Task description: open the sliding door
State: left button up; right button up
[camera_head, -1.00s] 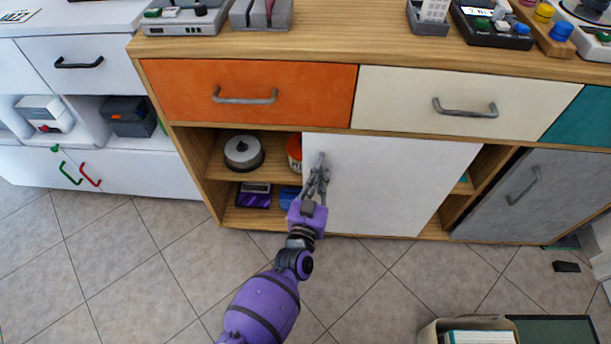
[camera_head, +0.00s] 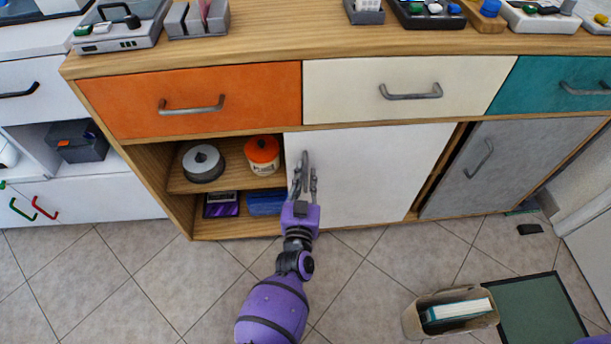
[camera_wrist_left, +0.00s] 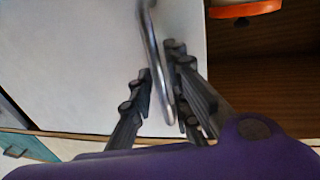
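The white sliding door (camera_head: 375,170) is in the lower middle of the wooden cabinet. Its left edge stands a little left of the seam between the orange and cream drawers, and the compartment to its left is uncovered. The door's grey bar handle (camera_head: 305,168) is upright near that left edge. My left gripper (camera_head: 303,182) is at the handle, one finger on each side of it. In the left wrist view the handle (camera_wrist_left: 157,60) runs between the close-set fingers (camera_wrist_left: 162,95).
The open compartment holds a disc spindle (camera_head: 203,163), an orange-lidded tub (camera_head: 262,155), and purple and blue boxes. A grey door (camera_head: 490,165) stands beyond a narrow dark gap to the right. A bin with a book (camera_head: 412,322) stands on the floor at lower right.

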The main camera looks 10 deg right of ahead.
pick_arm(q)
jog(key=shift+r, duration=0.1)
jog(key=v, duration=0.7)
jog(key=shift+s, duration=0.2)
jog(key=shift+a, duration=0.1)
dwell(0.3)
